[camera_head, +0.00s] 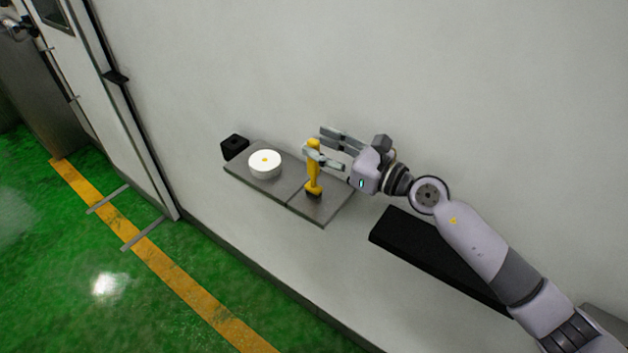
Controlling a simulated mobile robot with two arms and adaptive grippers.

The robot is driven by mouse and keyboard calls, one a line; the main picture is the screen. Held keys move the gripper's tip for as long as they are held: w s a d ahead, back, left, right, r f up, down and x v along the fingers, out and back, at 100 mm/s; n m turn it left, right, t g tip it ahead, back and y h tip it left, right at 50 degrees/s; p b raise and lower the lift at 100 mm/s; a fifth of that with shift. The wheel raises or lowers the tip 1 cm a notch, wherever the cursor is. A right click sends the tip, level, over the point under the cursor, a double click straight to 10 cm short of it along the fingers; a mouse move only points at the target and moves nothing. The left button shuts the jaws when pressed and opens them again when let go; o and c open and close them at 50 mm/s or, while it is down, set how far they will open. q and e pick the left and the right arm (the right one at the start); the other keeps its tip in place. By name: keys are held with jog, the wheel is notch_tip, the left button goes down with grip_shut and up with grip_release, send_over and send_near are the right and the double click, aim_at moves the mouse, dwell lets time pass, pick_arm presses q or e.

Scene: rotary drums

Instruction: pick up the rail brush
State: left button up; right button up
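A yellow upright tool with a dark base, which looks like the rail brush (314,180), stands on the right part of a grey wall shelf (322,211). My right gripper (326,146) reaches in from the right at the height of the brush's upper handle. Its two fingers are spread apart, one behind and one in front of the handle, so the handle appears to be between them. I cannot tell whether the fingers touch it. The front finger hides a small part of the handle. My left gripper is not in view.
A white round thing with a yellow centre (265,163) sits on the shelf's left part. A small black box (234,147) is at the shelf's left end. A black ledge (440,258) lies below my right arm. The wall is behind; green floor is open at left.

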jog(key=x, duration=0.2)
jog(key=shift+w+a, duration=0.2)
jog(key=shift+a, duration=0.1)
jog(key=shift+s+d, duration=0.1)
jog(key=shift+d, duration=0.05)
jog(key=shift+c, duration=0.6)
grip_shut()
